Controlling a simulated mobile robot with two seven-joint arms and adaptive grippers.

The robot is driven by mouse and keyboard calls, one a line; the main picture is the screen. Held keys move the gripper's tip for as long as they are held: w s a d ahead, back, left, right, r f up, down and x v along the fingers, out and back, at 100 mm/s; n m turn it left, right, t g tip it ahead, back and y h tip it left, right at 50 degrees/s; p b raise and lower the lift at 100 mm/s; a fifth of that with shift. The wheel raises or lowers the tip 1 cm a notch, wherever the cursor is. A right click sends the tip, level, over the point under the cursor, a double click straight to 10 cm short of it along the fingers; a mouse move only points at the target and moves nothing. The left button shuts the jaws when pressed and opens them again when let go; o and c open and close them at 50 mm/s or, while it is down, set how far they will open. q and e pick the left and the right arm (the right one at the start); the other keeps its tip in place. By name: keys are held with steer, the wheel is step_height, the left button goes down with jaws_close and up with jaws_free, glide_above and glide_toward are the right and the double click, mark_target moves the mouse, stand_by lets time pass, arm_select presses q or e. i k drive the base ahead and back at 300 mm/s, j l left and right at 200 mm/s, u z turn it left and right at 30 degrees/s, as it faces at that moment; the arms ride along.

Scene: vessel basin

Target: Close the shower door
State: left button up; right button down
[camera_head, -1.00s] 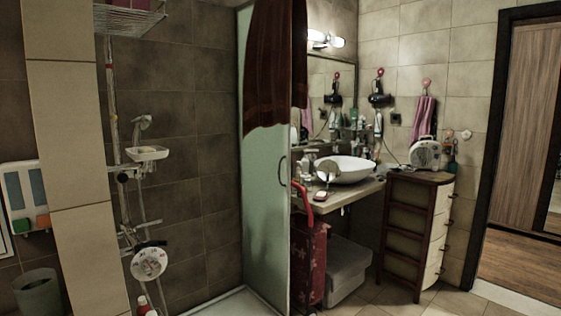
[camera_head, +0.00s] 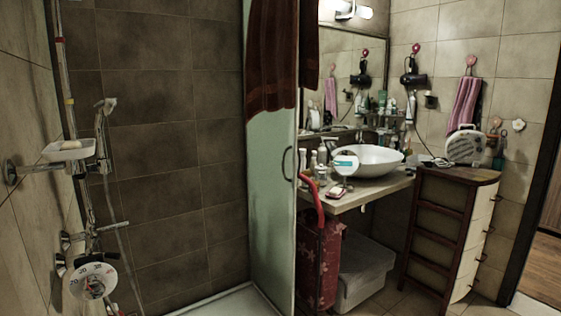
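The shower door (camera_head: 268,200) is a frosted glass panel near the middle of the view. A dark curved handle (camera_head: 287,164) is on its right part. A dark red towel (camera_head: 271,60) hangs over its top and hides the upper glass. The door stands to the right of the shower's opening, and the tiled shower interior shows openly to its left. Neither of my grippers is in view.
A white shower tray (camera_head: 232,303) lies at the bottom. Shower fittings with a soap dish (camera_head: 69,150) and a round dial (camera_head: 90,281) are on the left wall. A red patterned bag (camera_head: 318,262), a washbasin (camera_head: 370,161) and a drawer cabinet (camera_head: 445,235) stand right of the door.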

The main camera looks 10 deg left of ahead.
mark_target(272, 150)
steer(key=i+l+u, duration=0.15)
steer(key=i+l, duration=0.2)
steer(key=i+l+u, duration=0.15)
steer(key=i+l, duration=0.2)
steer(key=i+l+u, duration=0.1)
steer(key=i+l, duration=0.2)
steer(key=l, duration=0.25)
steer(key=i+l+u, duration=0.15)
steer(key=l, duration=0.35)
steer(key=i, duration=0.1)
